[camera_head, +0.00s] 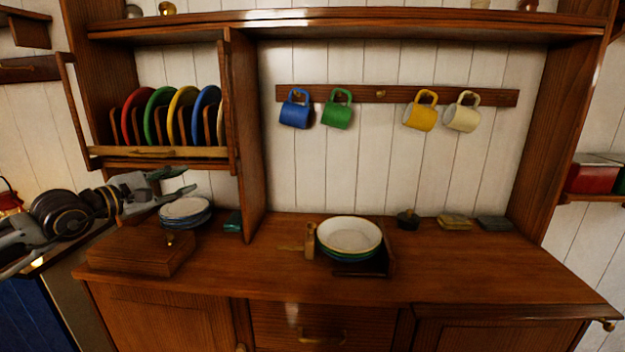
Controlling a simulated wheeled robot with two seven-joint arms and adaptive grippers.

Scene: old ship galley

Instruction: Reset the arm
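My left gripper (186,180) reaches in from the left in the head view. Its two fingers are spread apart with nothing between them. It hangs above the left end of the counter, over a wooden box (130,252) and just above and left of a stack of pale plates (186,211). I cannot tell whether the lower finger touches the plates. My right gripper is not in view.
A plate rack (160,152) with coloured plates is above the gripper. Blue (295,113), green (337,115), yellow (420,117) and cream (462,118) mugs hang on a rail. The counter's right front (480,270) is clear.

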